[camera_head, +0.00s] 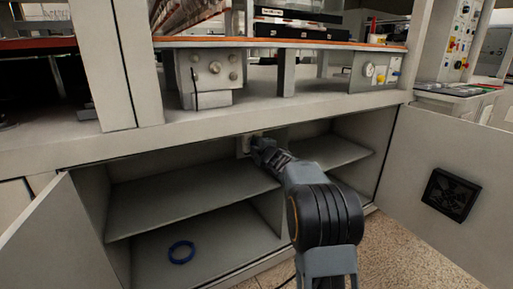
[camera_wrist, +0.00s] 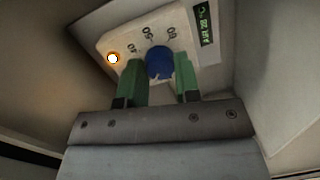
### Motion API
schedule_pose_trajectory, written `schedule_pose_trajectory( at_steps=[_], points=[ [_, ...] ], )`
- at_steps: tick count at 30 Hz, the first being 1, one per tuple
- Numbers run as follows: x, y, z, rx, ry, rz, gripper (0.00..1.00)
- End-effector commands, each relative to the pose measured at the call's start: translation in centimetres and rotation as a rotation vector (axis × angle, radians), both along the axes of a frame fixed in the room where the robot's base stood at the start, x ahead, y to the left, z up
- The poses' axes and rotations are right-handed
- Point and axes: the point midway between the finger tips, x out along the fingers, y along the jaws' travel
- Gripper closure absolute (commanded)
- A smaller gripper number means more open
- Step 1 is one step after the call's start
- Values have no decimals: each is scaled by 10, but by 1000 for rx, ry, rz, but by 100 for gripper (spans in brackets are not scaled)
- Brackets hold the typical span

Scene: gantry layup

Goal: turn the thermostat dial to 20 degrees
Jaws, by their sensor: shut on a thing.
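The display's digits are too small to read surely. My gripper (camera_wrist: 160,68) is shut on the blue dial, one green finger on each side of it. The dial's pointer cannot be made out clearly. In the head view the thermostat (camera_head: 243,147) is on the cabinet's inner back, partly hidden by my gripper.
The open cabinet has shelves (camera_head: 190,196) left and right of a divider. Its doors stand open, the right one (camera_head: 455,160) with a black vent (camera_head: 451,194). A blue ring (camera_head: 181,252) lies on the cabinet floor. A bench edge (camera_head: 280,43) runs above.

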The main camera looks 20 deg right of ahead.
Motion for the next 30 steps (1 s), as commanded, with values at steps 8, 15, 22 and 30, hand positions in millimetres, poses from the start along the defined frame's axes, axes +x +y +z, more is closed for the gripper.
schedule_pose_trajectory(
  at_steps=[8, 15, 22, 30],
  points=[
    [0, 1, 0, 1, -1, 1, 59],
    [0, 0, 0, 1, -1, 0, 44],
    [-3, -1, 1, 2, -1, -1, 44],
    [-45, -3, 6, 2, -1, -2, 44]
  ],
)
